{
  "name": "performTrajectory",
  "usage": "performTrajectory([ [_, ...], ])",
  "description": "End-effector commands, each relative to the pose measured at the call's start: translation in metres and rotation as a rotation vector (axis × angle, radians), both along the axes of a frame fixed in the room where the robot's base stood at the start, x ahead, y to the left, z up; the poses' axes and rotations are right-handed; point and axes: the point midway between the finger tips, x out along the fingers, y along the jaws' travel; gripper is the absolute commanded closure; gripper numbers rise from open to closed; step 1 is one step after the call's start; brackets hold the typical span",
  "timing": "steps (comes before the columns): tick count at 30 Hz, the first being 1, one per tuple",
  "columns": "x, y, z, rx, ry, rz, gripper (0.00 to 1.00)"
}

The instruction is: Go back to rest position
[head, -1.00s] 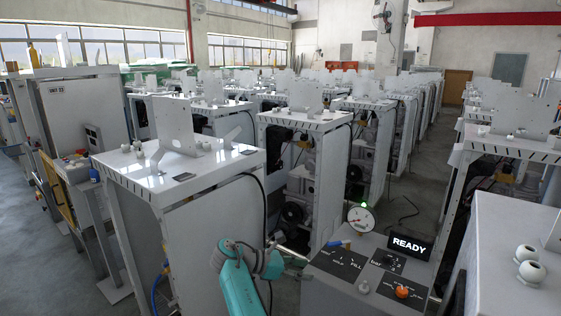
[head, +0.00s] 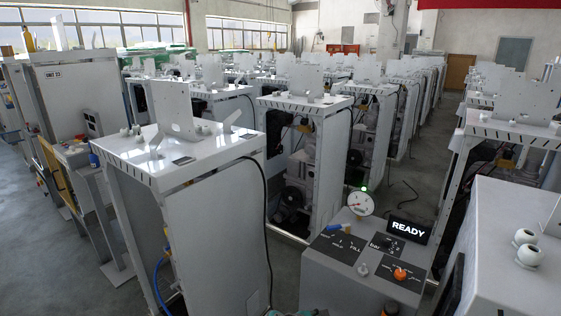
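My gripper is not in view. Only a small teal and dark bit of my arm shows at the bottom edge of the head view, left of the control box. The grey control box (head: 330,285) stands at the lower right. It carries a lit display (head: 408,228) reading READY, a round white gauge (head: 360,203) with a green light on top, a blue lever (head: 338,228) and an orange knob (head: 400,274). Nothing of the arm covers the panel top.
A white-topped dispenser frame (head: 180,150) stands close at left, with a black cable down its side. A white cabinet (head: 510,260) with two round fittings is at right. Rows of similar frames fill the hall behind. Grey floor (head: 285,270) shows between the near frame and the box.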

Motion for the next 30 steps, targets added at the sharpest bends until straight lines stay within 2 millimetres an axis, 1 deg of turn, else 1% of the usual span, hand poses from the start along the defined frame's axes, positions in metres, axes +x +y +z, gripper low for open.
performTrajectory([
  [1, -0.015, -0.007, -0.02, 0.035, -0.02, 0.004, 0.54],
  [3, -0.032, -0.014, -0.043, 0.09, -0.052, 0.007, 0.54],
  [5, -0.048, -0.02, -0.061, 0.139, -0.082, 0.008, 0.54],
  [6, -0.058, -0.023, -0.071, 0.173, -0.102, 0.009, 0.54],
  [9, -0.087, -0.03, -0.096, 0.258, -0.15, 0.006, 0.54],
  [11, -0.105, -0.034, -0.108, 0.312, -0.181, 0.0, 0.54],
  [12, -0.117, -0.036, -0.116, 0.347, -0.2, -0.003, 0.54],
  [14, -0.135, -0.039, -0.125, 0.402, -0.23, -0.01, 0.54],
  [15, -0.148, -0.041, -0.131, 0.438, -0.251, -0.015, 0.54],
  [19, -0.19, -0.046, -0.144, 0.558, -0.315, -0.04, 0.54],
  [23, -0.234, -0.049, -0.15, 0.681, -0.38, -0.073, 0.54],
  [24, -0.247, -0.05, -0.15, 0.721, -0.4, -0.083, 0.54],
  [26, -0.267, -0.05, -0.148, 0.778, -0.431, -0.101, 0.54],
  [30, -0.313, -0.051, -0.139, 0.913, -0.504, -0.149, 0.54],
])
